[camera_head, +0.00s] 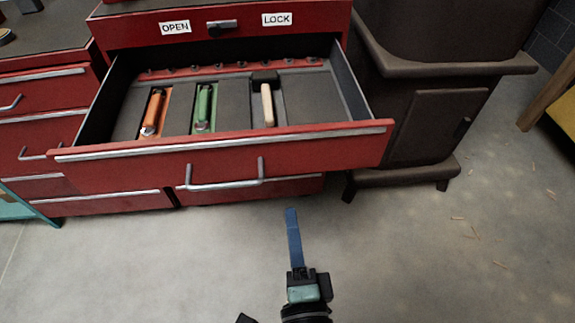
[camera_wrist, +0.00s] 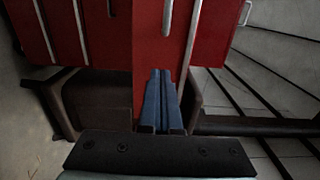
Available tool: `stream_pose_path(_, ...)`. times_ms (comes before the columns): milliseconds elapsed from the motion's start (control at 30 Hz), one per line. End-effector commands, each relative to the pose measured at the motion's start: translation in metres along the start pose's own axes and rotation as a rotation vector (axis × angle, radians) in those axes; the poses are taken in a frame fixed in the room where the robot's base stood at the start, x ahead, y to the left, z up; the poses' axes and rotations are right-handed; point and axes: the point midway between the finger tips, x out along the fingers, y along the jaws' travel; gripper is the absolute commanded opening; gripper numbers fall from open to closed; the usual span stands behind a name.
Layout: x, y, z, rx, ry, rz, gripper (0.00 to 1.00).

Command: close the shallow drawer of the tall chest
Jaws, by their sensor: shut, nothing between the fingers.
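The red chest stands at the back left in the head view. Its shallow drawer (camera_head: 300,143) is pulled well out toward me, with a silver bar handle (camera_head: 225,176) on its front. Inside, grey foam holds an orange-handled tool (camera_head: 154,110), a green-handled tool (camera_head: 204,106) and a cream-handled tool (camera_head: 267,104). My gripper (camera_head: 291,212) is in front of and below the drawer front, apart from it in this view, with its blue fingers together and empty. In the wrist view, the blue fingers (camera_wrist: 161,75) point at the red drawer front (camera_wrist: 158,30); I cannot tell whether they touch.
A dark brown stove-like cabinet (camera_head: 440,120) stands close to the right of the chest. Other red drawers (camera_head: 40,100) are at the left and below, appearing shut. A teal object (camera_head: 12,207) is at the left edge.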

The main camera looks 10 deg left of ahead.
Motion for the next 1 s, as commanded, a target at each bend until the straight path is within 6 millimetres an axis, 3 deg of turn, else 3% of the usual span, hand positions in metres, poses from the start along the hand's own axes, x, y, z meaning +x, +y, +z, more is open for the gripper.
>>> stream_pose_path(533, 0.091, -0.003, 0.000, -0.003, 0.000, -0.003, 0.00)
stream_pose_path(733, 0.107, -0.001, 0.000, -0.003, 0.001, -0.002, 0.00)
stream_pose_path(1000, 0.110, 0.000, 0.000, -0.003, 0.002, -0.001, 0.00)
